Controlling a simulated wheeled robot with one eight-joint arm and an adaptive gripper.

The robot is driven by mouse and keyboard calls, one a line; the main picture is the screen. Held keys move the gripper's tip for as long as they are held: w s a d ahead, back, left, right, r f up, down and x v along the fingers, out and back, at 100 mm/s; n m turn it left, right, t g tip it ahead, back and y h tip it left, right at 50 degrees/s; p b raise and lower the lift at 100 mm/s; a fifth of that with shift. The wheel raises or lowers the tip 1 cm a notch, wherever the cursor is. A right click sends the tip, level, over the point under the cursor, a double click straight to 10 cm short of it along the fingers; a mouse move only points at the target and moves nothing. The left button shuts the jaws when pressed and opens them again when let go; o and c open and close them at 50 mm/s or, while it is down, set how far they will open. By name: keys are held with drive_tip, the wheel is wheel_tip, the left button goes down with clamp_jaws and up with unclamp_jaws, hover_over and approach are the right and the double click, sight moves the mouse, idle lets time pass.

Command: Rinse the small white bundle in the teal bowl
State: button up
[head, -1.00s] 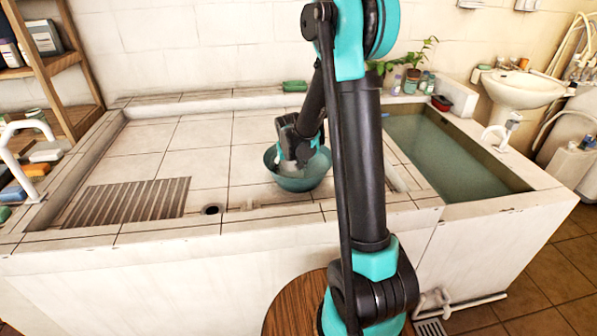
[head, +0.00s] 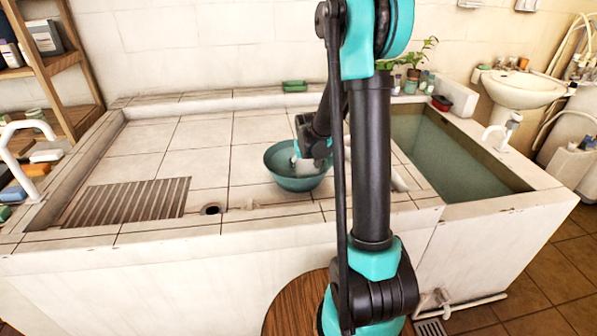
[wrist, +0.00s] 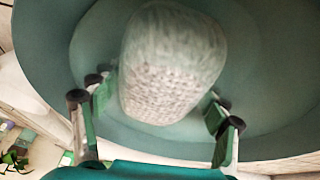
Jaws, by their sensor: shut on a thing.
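The teal bowl (head: 285,180) stands on the tiled basin floor, left of my upright arm. My gripper (head: 302,160) reaches down at the right side of the bowl and covers part of its rim and inside. The small white bundle (wrist: 172,65) fills the middle of the wrist view, between my fingers. My gripper (wrist: 158,118) is shut on it. The bowl's wall (wrist: 45,50) surrounds the bundle in that view. Only a little white shows at the gripper in the head view. I cannot tell how deep the bundle sits or whether it touches water.
A water-filled trough (head: 440,155) lies to the right of the tiled basin. A ribbed grate (head: 130,200) and a round drain hole (head: 211,209) lie left of the bowl. A green block (head: 294,86) sits on the back ledge. The tiles left of the bowl are clear.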

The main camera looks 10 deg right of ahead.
sight(291, 175)
drive_tip(key=shift+a, duration=3)
drive_tip(key=shift+d, duration=1.55)
wheel_tip(291, 175, up, 13)
drive_tip(key=shift+f, duration=0.15)
idle(1.3)
